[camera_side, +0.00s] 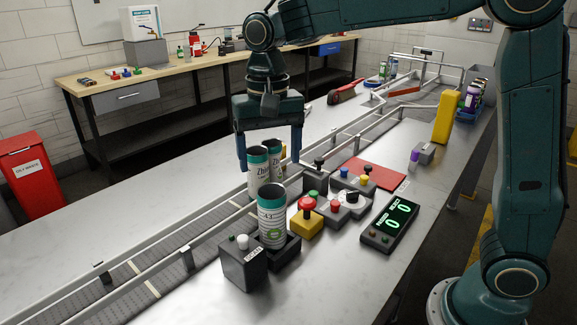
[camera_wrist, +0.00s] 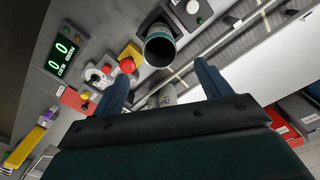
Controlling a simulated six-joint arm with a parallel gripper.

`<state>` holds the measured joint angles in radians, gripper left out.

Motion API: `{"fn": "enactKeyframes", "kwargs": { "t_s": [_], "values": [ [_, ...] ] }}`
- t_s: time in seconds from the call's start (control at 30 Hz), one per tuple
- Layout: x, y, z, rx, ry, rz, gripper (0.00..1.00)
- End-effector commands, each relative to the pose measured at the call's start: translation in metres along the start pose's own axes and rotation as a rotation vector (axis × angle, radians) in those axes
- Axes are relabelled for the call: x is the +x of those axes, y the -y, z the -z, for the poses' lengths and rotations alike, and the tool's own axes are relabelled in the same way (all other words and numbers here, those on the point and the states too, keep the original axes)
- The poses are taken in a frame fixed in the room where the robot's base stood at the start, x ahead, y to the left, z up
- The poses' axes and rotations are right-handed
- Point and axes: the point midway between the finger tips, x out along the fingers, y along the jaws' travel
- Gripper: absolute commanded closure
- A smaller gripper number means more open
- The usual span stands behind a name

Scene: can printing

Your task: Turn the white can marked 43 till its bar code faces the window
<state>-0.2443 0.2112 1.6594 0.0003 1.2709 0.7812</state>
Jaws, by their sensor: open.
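Three white cans with teal bands show in the side view. One can (camera_side: 271,220) stands upright in a dark holder (camera_side: 285,253) beside a grey box marked SCAN (camera_side: 243,265). Two more, a front can (camera_side: 258,170) and a rear can (camera_side: 275,150), stand close together on the conveyor. No number 43, bar code or window can be made out. My gripper (camera_side: 269,164) is open above the conveyor, its fingers spread either side of the two cans' tops. The wrist view shows the holder's can (camera_wrist: 160,50) beyond the fingertips and the conveyor cans (camera_wrist: 163,96) between the fingers.
A yellow-based red button (camera_side: 306,215), several other button boxes and a green-digit display (camera_side: 391,220) stand right of the holder. Conveyor rails (camera_side: 190,240) run diagonally past the cans. A yellow post (camera_side: 446,117) stands farther back. The near left table surface is clear.

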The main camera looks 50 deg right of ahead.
Motion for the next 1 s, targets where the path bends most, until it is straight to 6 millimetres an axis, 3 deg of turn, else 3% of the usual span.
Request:
{"fn": "enactKeyframes", "kwargs": {
  "t_s": [0.2, 0.67, 1.0],
  "values": [
    [-0.013, 0.0, 0.0, 0.0, -0.001, 0.001, 0.23],
    [-0.014, 0.0, 0.0, 0.015, 0.0, 0.0, 0.23],
    [-0.016, 0.0, -0.001, 0.279, 0.0, 0.0, 0.23]
  ]
}}
